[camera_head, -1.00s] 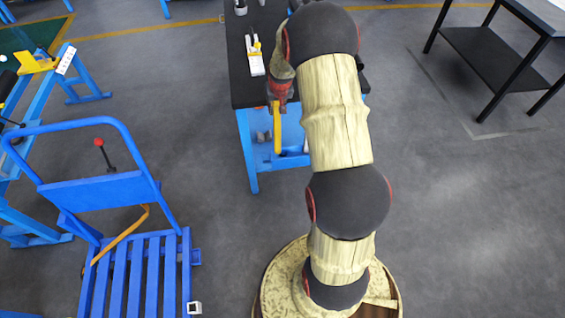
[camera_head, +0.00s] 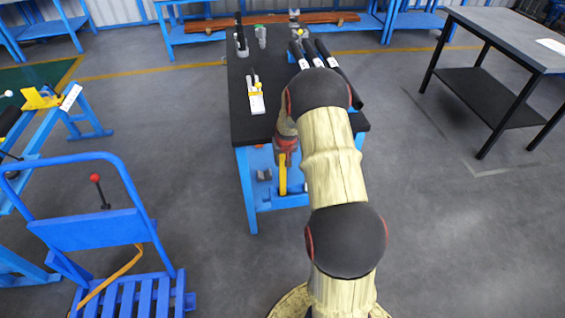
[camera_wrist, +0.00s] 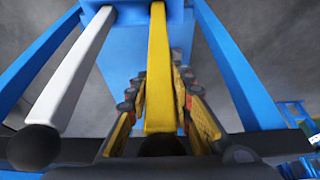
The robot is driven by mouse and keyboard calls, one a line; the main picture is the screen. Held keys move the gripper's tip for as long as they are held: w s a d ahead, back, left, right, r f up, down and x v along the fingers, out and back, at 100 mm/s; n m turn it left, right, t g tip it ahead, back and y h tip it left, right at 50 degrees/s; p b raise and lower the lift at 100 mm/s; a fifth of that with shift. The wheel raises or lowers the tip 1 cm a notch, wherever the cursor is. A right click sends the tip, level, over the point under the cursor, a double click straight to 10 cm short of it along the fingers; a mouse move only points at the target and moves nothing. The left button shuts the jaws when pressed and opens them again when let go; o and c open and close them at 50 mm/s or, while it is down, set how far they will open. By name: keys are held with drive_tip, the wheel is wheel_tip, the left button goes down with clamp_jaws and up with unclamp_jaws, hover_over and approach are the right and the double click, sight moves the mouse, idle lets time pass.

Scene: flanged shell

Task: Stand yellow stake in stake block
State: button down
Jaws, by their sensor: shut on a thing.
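The yellow stake (camera_head: 283,176) hangs nearly upright from my gripper (camera_head: 285,147) just in front of the black-topped table's near edge. In the wrist view the stake (camera_wrist: 159,60) runs between the two fingers of my gripper (camera_wrist: 160,112), which are shut on it. Its far end lies over a blue surface. On the table, left of my arm, is a white block (camera_head: 256,103) with a dark upright piece and a small yellow part. I cannot tell whether this is the stake block. My arm hides part of the tabletop.
The black-topped table (camera_head: 240,125) has blue legs. Several black cylinders (camera_head: 315,55) lie at its back right. A blue trolley (camera_head: 95,220) stands at left, a grey-topped table (camera_head: 510,35) at right. In the wrist view a white bar (camera_wrist: 75,75) runs beside the stake.

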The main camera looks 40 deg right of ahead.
drive_tip(key=shift+w+f, duration=0.1)
drive_tip(key=shift+f, duration=0.25)
drive_tip(key=c, duration=1.6)
unclamp_jaws()
drive_tip(key=shift+f, duration=0.1)
